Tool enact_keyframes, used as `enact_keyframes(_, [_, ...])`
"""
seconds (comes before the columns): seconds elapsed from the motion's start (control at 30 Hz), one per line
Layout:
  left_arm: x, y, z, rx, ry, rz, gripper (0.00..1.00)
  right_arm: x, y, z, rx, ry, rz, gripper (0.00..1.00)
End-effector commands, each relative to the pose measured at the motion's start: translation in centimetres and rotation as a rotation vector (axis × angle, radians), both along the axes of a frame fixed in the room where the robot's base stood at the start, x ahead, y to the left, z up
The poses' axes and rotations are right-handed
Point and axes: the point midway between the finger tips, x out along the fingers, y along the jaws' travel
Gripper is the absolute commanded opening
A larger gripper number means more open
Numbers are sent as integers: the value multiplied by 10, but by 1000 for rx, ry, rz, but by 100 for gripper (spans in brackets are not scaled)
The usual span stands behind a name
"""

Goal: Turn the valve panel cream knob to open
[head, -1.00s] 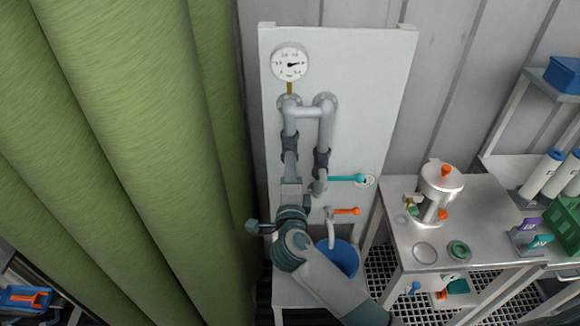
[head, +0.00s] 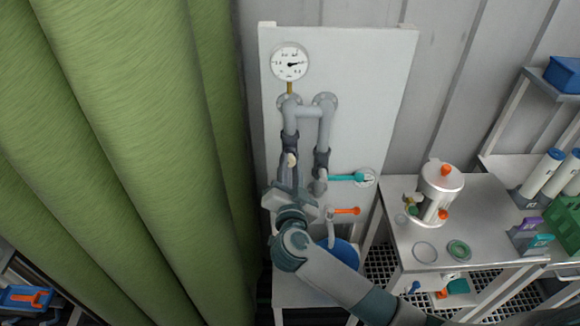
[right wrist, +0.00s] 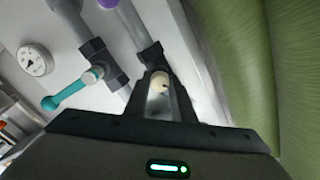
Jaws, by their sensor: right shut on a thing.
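The valve panel (head: 375,100) is a tall pale board with grey pipes. The cream knob (head: 291,160) sits low on the left pipe's dark valve body (head: 289,142); in the right wrist view the knob (right wrist: 158,82) lies between the fingers. My right gripper (head: 289,172) reaches up from below and is shut on the cream knob. Its fingers and wrist hide the lower part of the left pipe. The teal lever (head: 346,178) on the right pipe points right, and it also shows in the right wrist view (right wrist: 70,92). My left gripper is out of view.
A round gauge (head: 290,62) tops the panel. An orange-handled tap (head: 347,211) and a blue bucket (head: 347,252) are close right of my right wrist. A metal table with a steel vessel (head: 440,190) stands right. A green curtain (head: 130,140) closes off the left.

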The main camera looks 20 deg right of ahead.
Motion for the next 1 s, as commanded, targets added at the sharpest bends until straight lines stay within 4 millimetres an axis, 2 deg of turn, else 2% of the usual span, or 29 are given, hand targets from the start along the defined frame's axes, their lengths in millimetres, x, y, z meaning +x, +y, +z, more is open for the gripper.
enact_keyframes(0.6, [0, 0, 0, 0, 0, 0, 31, 0, 0, -2, -557, 163, 1, 1])
enact_keyframes(1.0, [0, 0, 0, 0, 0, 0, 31, -1, -1, -2, -788, 231, 1, 1])
